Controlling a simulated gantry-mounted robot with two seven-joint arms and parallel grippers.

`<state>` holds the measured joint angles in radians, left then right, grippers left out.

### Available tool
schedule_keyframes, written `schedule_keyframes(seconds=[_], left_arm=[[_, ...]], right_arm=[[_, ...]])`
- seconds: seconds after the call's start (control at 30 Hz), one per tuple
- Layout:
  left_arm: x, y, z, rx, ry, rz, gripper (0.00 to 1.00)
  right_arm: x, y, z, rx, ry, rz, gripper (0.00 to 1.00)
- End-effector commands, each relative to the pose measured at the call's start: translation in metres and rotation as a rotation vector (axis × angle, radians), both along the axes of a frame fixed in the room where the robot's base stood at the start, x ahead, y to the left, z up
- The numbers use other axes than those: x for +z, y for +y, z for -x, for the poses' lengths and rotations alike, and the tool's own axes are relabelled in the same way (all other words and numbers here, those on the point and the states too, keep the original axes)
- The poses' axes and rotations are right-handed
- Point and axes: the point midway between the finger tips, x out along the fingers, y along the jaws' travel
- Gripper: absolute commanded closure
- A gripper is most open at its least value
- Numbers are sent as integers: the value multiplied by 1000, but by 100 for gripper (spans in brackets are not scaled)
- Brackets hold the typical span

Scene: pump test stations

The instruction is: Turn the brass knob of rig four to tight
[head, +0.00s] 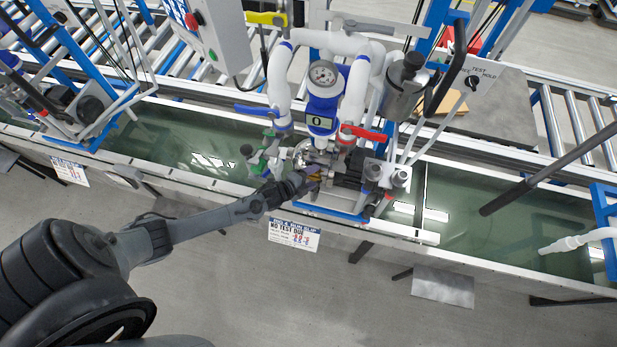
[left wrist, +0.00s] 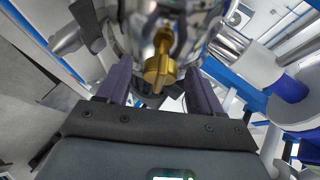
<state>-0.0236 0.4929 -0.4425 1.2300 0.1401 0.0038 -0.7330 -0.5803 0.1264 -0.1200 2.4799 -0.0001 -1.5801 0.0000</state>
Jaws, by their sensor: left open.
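My left gripper (left wrist: 158,84) is open, with one dark finger on each side of the knob. I see no clear contact between the fingers and the knob. In the head view my left gripper (head: 311,174) reaches the low front of the middle rig, and only a small brassy bit shows at its tip. The rig carries a pressure gauge (head: 322,75) and a blue meter marked 0 (head: 321,122). My right gripper is not in view.
A red lever (head: 364,134) and a blue lever (head: 256,111) stick out above the gripper. A green valve (head: 268,157) is close on its left, and a block with round fittings (head: 388,176) on its right. A water trough (head: 480,215) runs below.

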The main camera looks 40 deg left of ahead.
Motion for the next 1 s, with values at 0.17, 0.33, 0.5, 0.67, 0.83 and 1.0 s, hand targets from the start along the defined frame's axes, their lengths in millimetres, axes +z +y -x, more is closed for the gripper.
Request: schedule_keyframes(seconds=[0.17, 0.33, 0.5, 0.67, 0.83, 1.0], left_arm=[[3, 2, 9, 0, 1, -1, 34], [13, 3, 30, -2, 3, -1, 34], [26, 5, 57, -2, 3, 0, 34], [37, 7, 78, -2, 3, 0, 34], [44, 9, 91, 0, 0, -1, 34], [47, 9, 96, 0, 0, -1, 34]], right_arm=[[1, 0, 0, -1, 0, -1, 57], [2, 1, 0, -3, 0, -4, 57], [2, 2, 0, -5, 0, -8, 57], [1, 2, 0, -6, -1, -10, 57], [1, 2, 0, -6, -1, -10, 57], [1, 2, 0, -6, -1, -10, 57]])
